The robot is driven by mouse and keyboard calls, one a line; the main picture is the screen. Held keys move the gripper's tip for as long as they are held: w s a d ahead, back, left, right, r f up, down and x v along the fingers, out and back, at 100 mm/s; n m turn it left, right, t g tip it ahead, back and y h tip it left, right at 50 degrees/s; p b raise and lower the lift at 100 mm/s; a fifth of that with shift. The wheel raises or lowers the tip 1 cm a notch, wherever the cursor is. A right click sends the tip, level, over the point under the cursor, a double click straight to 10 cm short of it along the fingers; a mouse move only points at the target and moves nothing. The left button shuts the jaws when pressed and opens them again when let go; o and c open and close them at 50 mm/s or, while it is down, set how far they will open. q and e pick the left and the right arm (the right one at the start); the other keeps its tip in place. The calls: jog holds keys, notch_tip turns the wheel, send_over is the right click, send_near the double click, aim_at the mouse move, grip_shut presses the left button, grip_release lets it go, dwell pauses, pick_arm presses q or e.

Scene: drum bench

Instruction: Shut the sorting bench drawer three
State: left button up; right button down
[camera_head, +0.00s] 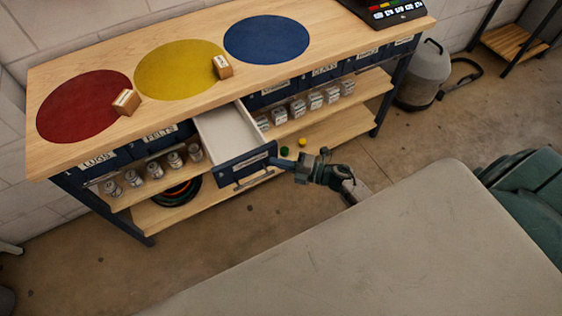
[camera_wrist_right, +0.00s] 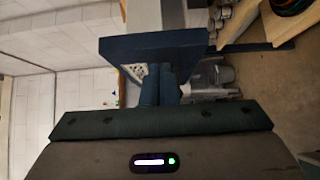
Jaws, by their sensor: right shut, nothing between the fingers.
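The open drawer (camera_head: 228,133), third from the left under the bench top, is pulled well out. Its inside is pale and looks empty. Its dark blue front (camera_head: 246,166) has a label and a handle. My right gripper (camera_head: 281,163) is shut and empty at the right end of this front. In the right wrist view its closed fingers (camera_wrist_right: 158,72) point at the blue drawer front (camera_wrist_right: 150,45) and meet its edge. I cannot tell whether they touch it. My left gripper is not in view.
The bench top (camera_head: 200,98) carries red, yellow and blue discs and two small wooden blocks. Closed drawers labelled LUGS (camera_head: 98,161) and FELTS (camera_head: 158,134) are to the left. Jars stand on the shelf below. A grey canister (camera_head: 425,75) stands at right.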

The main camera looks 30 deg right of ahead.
aim_at(252, 120)
jog(key=shift+w, duration=0.25)
jog(key=w+b, duration=0.2)
jog(key=w, duration=0.2)
jog(key=w+b, duration=0.2)
jog(key=w, duration=0.2)
jog(key=shift+w+a+f, duration=0.1)
jog(key=shift+w+f, duration=0.1)
jog(key=shift+w, duration=0.2)
jog(key=w+b, duration=0.4)
jog(key=w, duration=0.4)
jog(key=shift+w+a, duration=0.15)
jog(key=shift+w, duration=0.25)
jog(key=shift+w+r+b, duration=0.15)
jog(key=shift+w+b, duration=0.15)
jog(key=shift+w, duration=0.35)
